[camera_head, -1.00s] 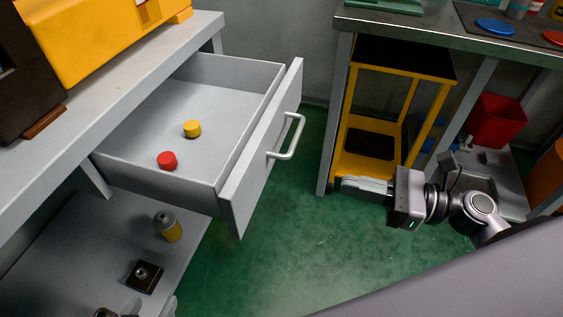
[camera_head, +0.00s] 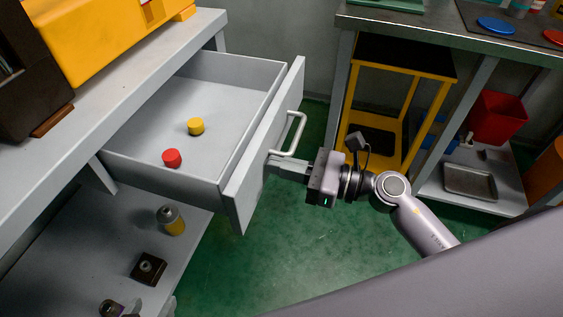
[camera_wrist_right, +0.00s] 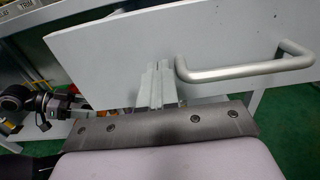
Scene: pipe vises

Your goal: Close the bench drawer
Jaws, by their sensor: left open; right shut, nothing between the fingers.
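The grey bench drawer (camera_head: 230,90) stands pulled out, its front panel (camera_head: 258,160) facing right with a light bar handle (camera_head: 291,135). A red cap (camera_head: 172,158) and a yellow cap (camera_head: 196,126) lie inside. My right gripper (camera_head: 272,163) is shut and empty, its fingertips at the outer face of the front panel, just below the handle's near end. In the right wrist view the fingertips (camera_wrist_right: 160,66) meet or nearly meet the panel, left of the handle (camera_wrist_right: 245,66); contact cannot be told. My left gripper (camera_wrist_right: 84,112) shows small at the left of that view, open.
The grey bench top (camera_head: 60,150) carries a yellow machine (camera_head: 100,40). The shelf below holds a grey-yellow cylinder (camera_head: 171,220) and a dark block (camera_head: 148,268). A yellow cart (camera_head: 400,120) stands under the other table. Green floor (camera_head: 260,260) is clear between.

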